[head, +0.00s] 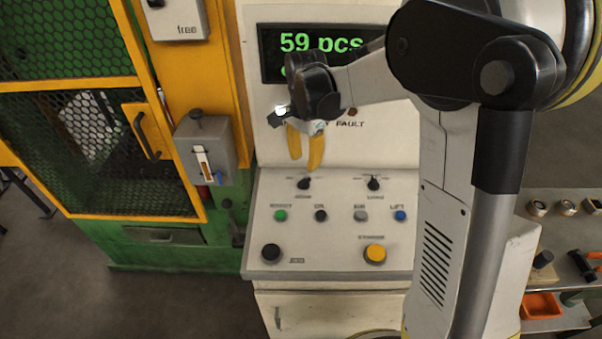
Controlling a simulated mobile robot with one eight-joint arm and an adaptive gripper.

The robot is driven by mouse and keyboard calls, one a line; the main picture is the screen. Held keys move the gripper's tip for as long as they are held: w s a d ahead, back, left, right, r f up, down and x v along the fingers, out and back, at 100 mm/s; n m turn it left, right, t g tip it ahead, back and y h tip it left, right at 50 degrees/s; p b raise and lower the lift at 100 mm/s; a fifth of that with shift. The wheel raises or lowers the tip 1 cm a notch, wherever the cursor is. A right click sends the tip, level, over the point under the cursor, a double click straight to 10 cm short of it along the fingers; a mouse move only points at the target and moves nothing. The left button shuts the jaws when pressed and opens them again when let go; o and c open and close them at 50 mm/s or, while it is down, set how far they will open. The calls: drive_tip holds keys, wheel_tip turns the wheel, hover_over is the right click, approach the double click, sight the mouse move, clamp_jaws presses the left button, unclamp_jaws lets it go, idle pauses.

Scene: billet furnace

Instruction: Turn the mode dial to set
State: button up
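The mode dial (304,183) is a small black rotary knob at the upper left of the sloped part of the pale control panel (332,243). The label below it is too small to read surely, and so is its pointer position. My gripper (305,163) has two yellow fingers pointing down, just above the dial in the picture. The fingers are apart with nothing seen between them. The right fingertip looks close to the dial; I cannot tell whether it touches.
A second black knob (374,183) is right of the dial. Below are green (280,215), black, grey and blue (400,215) buttons, then larger black (271,252) and yellow (375,253) ones. A display (322,43) reads "59 pcs". A yellow-framed mesh guard (100,85) stands left.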

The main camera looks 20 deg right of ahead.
sight(304, 180)
wheel_tip(304, 180, down, 8)
drive_tip(key=shift+w+f+b, duration=0.1)
drive_tip(key=shift+b, duration=0.95)
clamp_jaws()
